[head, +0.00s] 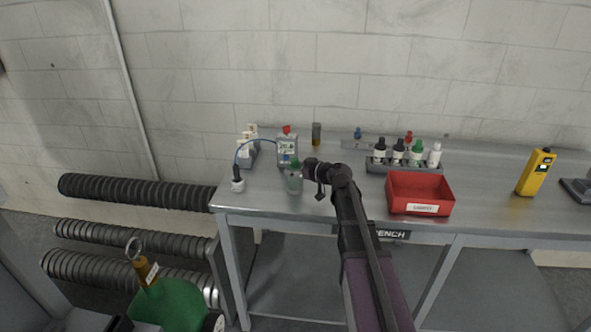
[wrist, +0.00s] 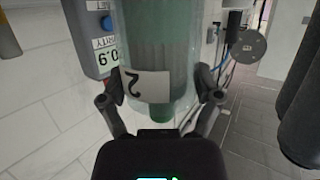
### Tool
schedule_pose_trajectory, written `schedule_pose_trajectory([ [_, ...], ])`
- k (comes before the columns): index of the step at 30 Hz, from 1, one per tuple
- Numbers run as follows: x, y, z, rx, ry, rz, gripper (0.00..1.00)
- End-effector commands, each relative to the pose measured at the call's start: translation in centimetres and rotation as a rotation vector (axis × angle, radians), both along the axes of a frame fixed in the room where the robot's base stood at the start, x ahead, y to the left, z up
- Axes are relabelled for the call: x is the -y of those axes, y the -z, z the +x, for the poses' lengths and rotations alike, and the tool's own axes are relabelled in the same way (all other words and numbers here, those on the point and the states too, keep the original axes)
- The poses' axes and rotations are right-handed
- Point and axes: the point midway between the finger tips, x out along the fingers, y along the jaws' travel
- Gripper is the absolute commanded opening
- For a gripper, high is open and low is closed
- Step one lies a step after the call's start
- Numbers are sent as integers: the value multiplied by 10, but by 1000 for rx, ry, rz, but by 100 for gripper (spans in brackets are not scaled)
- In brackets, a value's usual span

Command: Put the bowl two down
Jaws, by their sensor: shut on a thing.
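Bowl two is a clear, greenish vessel (head: 294,182) with a green part on top, near the left front of the bench. In the wrist view the bowl (wrist: 158,35) fills the upper middle, with a white label marked 2 seen upside down. My gripper (head: 306,176) reaches it from the right in the head view. In the wrist view my gripper (wrist: 160,103) has a finger on each side of the bowl and is shut on it. The bowl looks upright; I cannot tell whether its base touches the bench.
The metal bench (head: 330,205) holds a grey unit (head: 287,151) with a display just behind the bowl. A red tray (head: 420,188), a bottle rack (head: 403,167) and a yellow meter (head: 536,172) stand right. Bare bench lies between bottle and bowl.

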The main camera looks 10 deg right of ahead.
Motion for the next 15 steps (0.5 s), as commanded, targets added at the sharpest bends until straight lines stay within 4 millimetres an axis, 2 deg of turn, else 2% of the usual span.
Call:
schedule_pose_trajectory([
  [1, 0, 2, 0, 1, 0, 1, 22],
  [2, 0, 1, 0, 0, 0, 0, 91],
  [3, 0, 1, 0, 0, 0, 0, 100],
  [15, 0, 1, 0, 0, 0, 0, 100],
])
